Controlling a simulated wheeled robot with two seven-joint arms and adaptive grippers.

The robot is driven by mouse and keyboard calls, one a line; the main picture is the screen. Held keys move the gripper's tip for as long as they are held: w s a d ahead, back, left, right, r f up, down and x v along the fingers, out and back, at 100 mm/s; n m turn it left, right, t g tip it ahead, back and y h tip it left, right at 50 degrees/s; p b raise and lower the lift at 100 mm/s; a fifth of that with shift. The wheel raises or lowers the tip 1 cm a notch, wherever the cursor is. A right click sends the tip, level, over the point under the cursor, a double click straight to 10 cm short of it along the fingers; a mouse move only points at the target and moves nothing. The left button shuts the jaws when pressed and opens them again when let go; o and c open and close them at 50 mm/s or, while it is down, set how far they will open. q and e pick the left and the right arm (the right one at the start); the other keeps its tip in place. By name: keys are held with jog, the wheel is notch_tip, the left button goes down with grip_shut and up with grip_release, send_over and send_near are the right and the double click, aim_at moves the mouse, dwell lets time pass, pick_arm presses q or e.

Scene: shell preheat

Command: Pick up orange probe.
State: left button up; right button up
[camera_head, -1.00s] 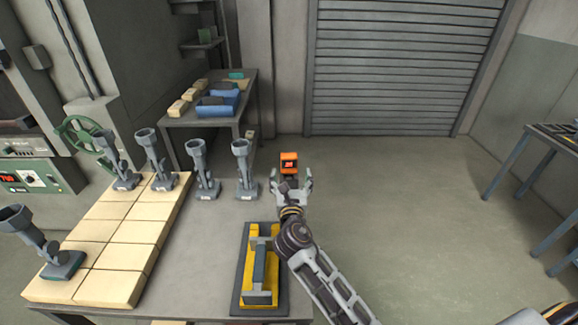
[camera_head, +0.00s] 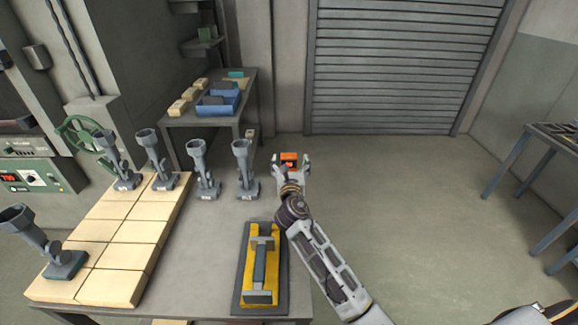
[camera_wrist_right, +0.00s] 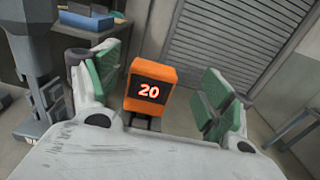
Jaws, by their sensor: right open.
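The orange probe (camera_head: 289,159) is at the far right corner of the work table in the head view. It is a small orange block with a dark display. In the right wrist view the orange probe (camera_wrist_right: 151,86) stands upright and its display reads 20. My right gripper (camera_head: 291,163) is open around the probe, with one finger on each side. In the wrist view its green finger pads (camera_wrist_right: 160,85) show gaps to both sides of the probe. The probe's lower part is partly hidden by the gripper. My left gripper is not in view.
Several grey torch-like stands (camera_head: 241,168) stand left of my right gripper, the nearest close by. Pale bricks (camera_head: 125,256) cover the table's left part. A yellow tool with a grey handle (camera_head: 260,270) lies on a dark plate beside my forearm. Floor is open to the right.

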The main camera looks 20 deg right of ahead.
aim_at(289, 159)
dwell(0.3)
jog(key=shift+w+d+f, duration=0.1)
jog(key=shift+w+f, duration=0.1)
jog(key=shift+w, duration=0.55)
jog(key=shift+w+d+f, duration=0.1)
jog(key=shift+w+f, duration=0.1)
jog(key=shift+w, duration=0.5)
jog(key=shift+x, duration=1.2)
jog(key=c, duration=1.2)
jog(key=shift+r+p, duration=0.7)
jog(key=shift+r, duration=4.25)
jog(key=shift+s, duration=0.1)
